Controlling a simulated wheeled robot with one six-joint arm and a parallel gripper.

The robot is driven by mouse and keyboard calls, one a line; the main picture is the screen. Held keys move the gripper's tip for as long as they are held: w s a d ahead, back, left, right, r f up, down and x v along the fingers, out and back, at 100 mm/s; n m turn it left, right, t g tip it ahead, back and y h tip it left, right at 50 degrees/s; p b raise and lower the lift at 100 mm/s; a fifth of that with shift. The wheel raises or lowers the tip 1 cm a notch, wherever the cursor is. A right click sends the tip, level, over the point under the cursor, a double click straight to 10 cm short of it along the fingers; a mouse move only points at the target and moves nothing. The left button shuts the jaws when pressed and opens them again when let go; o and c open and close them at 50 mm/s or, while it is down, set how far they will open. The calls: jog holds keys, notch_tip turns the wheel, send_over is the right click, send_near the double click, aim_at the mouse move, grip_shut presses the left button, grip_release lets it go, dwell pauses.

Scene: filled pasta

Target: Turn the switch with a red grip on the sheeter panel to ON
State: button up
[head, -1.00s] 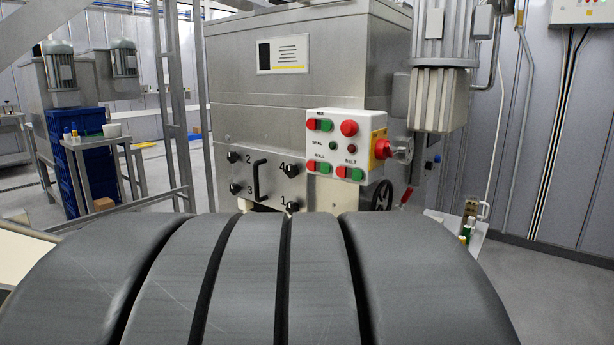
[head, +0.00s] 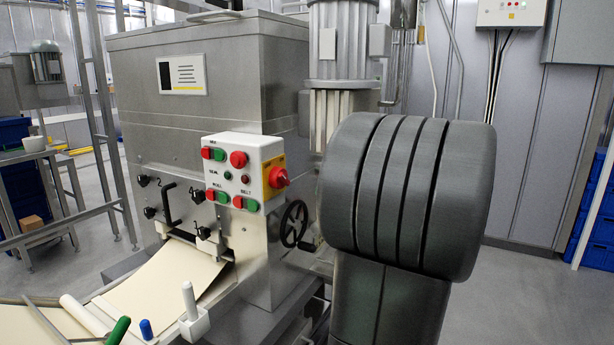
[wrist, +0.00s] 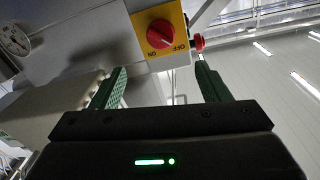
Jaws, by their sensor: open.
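The switch with a red grip (head: 277,177) sits on a yellow plate on the right side face of the white sheeter panel (head: 228,172). In the wrist view the red grip (wrist: 160,33) is close, above and between my fingertips, with ON and OFF lettering on the yellow plate (wrist: 153,14) below it. I cannot tell exactly which mark the grip points to. My gripper (wrist: 160,69) is open and empty, its green-padded fingers apart from the grip. It does not show in the head view.
The panel front carries red and green buttons and a round red button (head: 238,159). A black handwheel (head: 294,223) is below the switch. Numbered black knobs and a dough sheet (head: 165,278) lie left. A grey motor (head: 342,60) stands behind. My dark arm link fills the right.

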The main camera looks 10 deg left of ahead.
aim_at(286, 180)
jog(key=p+x, duration=0.1)
jog(key=x, duration=1.2)
jog(key=shift+a+f, duration=0.1)
jog(key=shift+a, duration=0.2)
jog(key=c, duration=1)
